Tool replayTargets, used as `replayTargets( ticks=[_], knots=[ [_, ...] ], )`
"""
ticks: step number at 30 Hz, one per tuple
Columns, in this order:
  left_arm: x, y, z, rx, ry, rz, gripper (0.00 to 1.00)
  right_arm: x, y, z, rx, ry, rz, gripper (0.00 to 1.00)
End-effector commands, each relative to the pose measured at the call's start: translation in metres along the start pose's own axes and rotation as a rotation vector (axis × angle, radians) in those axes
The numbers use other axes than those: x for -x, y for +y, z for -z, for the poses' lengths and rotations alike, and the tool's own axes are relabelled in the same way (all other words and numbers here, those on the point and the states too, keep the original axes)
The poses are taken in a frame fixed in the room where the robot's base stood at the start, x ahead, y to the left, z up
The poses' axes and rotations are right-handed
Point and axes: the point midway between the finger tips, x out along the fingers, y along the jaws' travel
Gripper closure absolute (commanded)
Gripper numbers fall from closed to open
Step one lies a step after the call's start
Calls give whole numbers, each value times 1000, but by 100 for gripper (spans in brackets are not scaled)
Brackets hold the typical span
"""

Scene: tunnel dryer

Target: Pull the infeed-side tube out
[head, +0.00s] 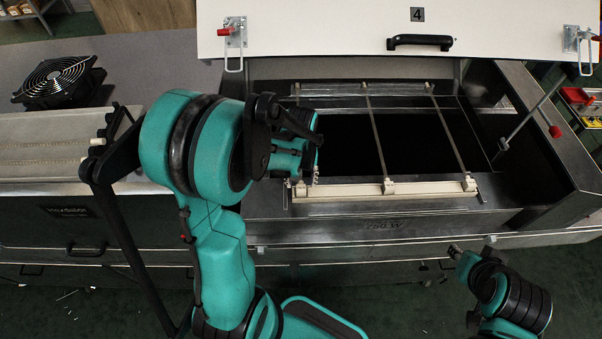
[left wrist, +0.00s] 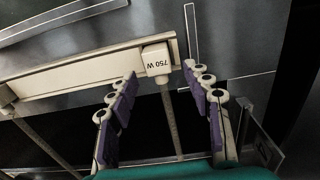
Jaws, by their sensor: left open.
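The dryer chamber lies open in the head view, with thin tubes running front to back across it. The middle tube (head: 378,135) and the right tube (head: 449,135) show clearly. The leftmost tube, on the belt side, is mostly hidden by my left gripper (head: 301,183). In the left wrist view, that end tube (left wrist: 172,122) runs between the open fingers of my left gripper (left wrist: 160,72). My right gripper (head: 447,262) is low at right, small and unclear.
The raised white lid (head: 330,35), marked 4, has a black handle (head: 420,41) and stands behind the chamber. A black fan (head: 58,80) lies on the grey surface at left.

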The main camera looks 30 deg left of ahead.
Motion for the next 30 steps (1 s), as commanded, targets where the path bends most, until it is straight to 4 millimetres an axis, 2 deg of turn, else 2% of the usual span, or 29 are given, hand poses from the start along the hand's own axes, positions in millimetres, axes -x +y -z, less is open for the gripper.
replayTargets(
  ticks=[1, 5, 14, 20, 22, 23, 25, 26, 30],
  knots=[
    [-7, 0, 0, 0, 0, 0, 50, -2, 0, -2, 0, 0, 0, 70],
    [-16, 0, 0, 0, 0, 0, 50, -4, 0, -3, 0, 0, 0, 70],
    [-17, 0, 0, -1, 0, 0, 50, -4, 0, -2, 0, 0, 0, 70],
    [-17, 0, 0, -1, 1, 0, 100, -4, 0, -2, 0, 0, 0, 70],
    [-17, 0, 0, -1, 1, 0, 100, -4, 0, -2, 0, 0, 0, 70],
    [-17, 0, 0, -1, 1, 0, 77, -4, 0, -2, 0, 0, 0, 70],
    [-17, 0, 0, -1, 1, 0, 96, -4, 0, -2, 0, 0, 0, 70],
    [-17, 0, 0, -1, 1, 0, 100, -4, 0, -2, 0, 0, 0, 70],
    [-17, 0, 0, -1, 1, 0, 100, -4, 0, -2, 0, 0, 0, 70]
  ],
)
